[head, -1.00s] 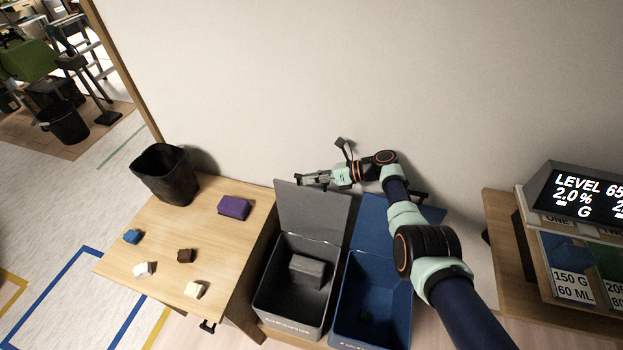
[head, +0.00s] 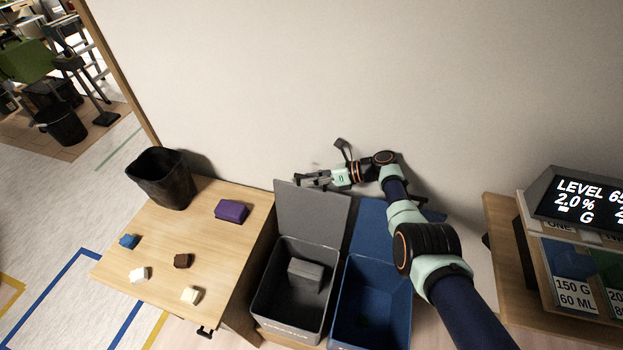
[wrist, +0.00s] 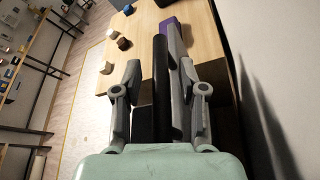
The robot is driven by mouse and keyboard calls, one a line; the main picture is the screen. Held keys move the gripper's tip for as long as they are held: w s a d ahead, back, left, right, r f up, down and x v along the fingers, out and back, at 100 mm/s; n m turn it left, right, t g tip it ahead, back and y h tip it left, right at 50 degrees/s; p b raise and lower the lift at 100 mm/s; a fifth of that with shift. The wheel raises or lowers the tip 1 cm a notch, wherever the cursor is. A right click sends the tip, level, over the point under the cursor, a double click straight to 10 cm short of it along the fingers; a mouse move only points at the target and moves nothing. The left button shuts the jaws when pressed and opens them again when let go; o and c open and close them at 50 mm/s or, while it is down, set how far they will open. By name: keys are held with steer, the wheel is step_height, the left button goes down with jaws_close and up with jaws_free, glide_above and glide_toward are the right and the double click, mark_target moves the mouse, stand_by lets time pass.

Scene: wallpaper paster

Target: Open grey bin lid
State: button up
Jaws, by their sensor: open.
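The grey bin (head: 262,303) stands on the floor with its top open. Its grey lid (head: 312,213) is swung up and back, raised at the rear of the bin near the wall. My gripper (head: 300,182) is open at the lid's upper edge in the head view. In the wrist view, my gripper (wrist: 160,85) has its two fingers spread, with long dark and grey strips between them, probably the lid's edge. I cannot tell whether the fingers touch it. A grey block (head: 306,274) lies inside the bin.
A blue bin (head: 339,310) with its blue lid (head: 378,225) raised stands to the right, under my arm. A wooden table (head: 215,265) at left holds a black basket (head: 160,180), a purple block (head: 231,211) and several small blocks. The wall is close behind.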

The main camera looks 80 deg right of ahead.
steer(key=shift+r, duration=0.15)
step_height(320, 180, up, 10)
steer(key=shift+f, duration=0.1)
stand_by(0.3)
stand_by(0.4)
